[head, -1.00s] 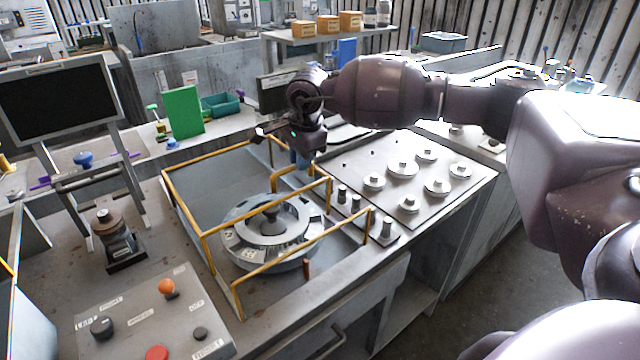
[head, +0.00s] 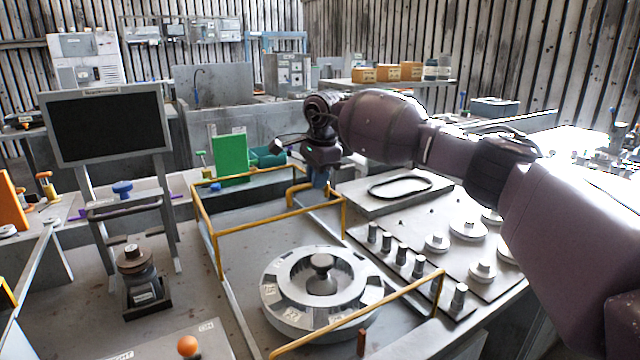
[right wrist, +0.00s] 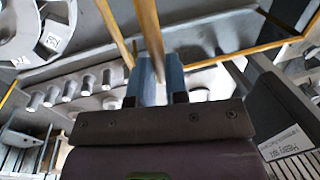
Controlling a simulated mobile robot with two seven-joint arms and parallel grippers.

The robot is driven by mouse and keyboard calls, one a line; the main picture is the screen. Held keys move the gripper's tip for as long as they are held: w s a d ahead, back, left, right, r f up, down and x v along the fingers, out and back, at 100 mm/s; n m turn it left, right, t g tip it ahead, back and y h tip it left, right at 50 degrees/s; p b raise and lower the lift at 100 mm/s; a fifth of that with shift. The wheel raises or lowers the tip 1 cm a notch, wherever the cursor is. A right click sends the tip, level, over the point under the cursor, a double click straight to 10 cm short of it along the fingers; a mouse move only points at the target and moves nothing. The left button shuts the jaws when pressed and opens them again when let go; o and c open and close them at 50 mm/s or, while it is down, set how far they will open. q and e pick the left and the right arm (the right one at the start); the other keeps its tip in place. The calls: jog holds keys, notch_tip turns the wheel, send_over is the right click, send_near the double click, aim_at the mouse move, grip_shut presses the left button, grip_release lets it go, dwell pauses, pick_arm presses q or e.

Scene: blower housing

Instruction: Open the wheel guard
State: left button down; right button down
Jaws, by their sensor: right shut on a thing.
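The wheel guard is a frame of yellow bars (head: 280,218) over the grey housing. Its bars stand behind the round grey wheel (head: 322,290), whose hub and top face are uncovered. My right gripper (head: 318,178) is at the guard's far right corner, its fingertips partly hidden by the wrist. In the right wrist view, its two blue-grey fingers (right wrist: 158,78) are shut on a yellow bar (right wrist: 150,32) of the guard. The wheel also shows at that view's upper left (right wrist: 35,35). My left gripper is out of view.
A separate yellow rail (head: 365,312) stands in front of the wheel. A plate with several metal knobs (head: 468,230) lies right of the housing. A monitor (head: 105,125) and a dark-topped device (head: 140,275) stand left. A black ring (head: 400,187) lies behind the plate.

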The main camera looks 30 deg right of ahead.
jog(key=shift+w+r, duration=0.1)
jog(key=shift+r, duration=0.15)
jog(key=c, duration=1.5)
grip_release()
jog(key=o, duration=0.4)
jog(key=shift+w+a+f, duration=0.1)
jog(key=shift+w+f, duration=0.05)
jog(key=shift+w, duration=0.05)
jog(key=shift+s, duration=0.1)
jog(key=r, duration=0.3)
jog(key=s+r+p, duration=0.1)
jog(key=r, duration=0.3)
jog(key=s+r, duration=0.1)
jog(key=r, duration=0.2)
jog(key=shift+r, duration=0.3)
